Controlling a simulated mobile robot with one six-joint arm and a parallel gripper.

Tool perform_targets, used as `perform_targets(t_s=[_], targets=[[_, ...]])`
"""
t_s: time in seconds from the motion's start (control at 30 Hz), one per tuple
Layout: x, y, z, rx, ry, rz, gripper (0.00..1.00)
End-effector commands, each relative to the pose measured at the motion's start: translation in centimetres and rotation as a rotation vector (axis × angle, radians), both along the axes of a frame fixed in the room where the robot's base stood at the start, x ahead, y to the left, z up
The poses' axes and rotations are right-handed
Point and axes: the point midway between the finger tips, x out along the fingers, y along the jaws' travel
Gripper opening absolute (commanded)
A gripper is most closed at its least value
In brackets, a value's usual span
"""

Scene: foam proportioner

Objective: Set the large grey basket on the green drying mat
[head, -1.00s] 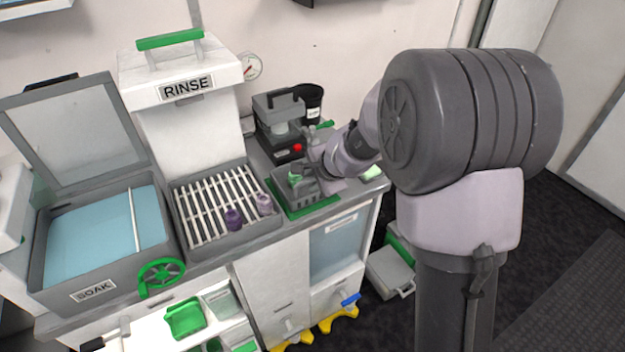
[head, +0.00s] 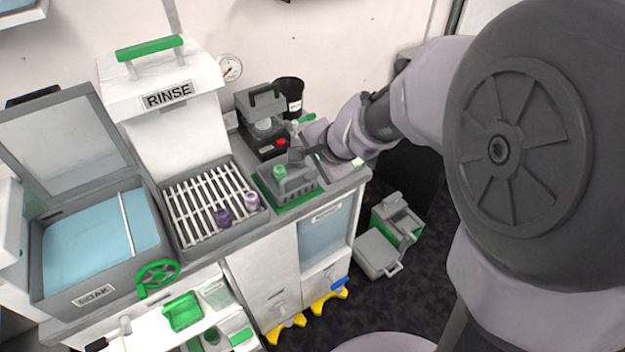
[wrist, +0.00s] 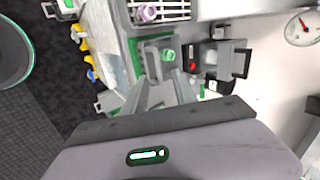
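The large grey basket (head: 287,186) sits on the green drying mat (head: 300,204) at the right end of the counter. A small green piece (head: 280,171) shows at the basket's top. My gripper (head: 297,155) is just behind and right of the basket, close to its upper edge. In the wrist view the basket (wrist: 151,62) lies ahead of the fingertips, with a green strip of the mat (wrist: 134,52) along its side. The fingers of my gripper (wrist: 160,80) stand apart with nothing clearly between them. Whether a finger touches the basket is hard to tell.
A grey machine with a red button (head: 262,125) and a black cup (head: 289,95) stand behind the basket. The rinse rack (head: 205,205) with two purple pieces is to its left. A grey and green case (head: 385,245) lies on the floor at right.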

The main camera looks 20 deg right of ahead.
Motion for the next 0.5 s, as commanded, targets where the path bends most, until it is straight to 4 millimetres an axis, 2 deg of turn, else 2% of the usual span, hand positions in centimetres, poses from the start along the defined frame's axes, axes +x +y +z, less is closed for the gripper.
perform_targets(t_s=[0.03,0.07,0.13,0.2,0.3,0.4,0.5], targets=[[-2.1,1.3,2.5,-0.029,-0.031,0.084,0.33],[-4.0,2.2,3.9,-0.057,-0.046,0.151,0.33],[-9.1,3.9,6.5,-0.138,-0.068,0.311,0.33],[-14.4,4.5,7.7,-0.235,-0.076,0.446,0.33],[-20.3,4.0,7.9,-0.366,-0.071,0.574,0.33],[-23.3,3.2,7.6,-0.445,-0.059,0.630,0.33],[-24.1,2.8,7.4,-0.470,-0.051,0.645,0.33]])
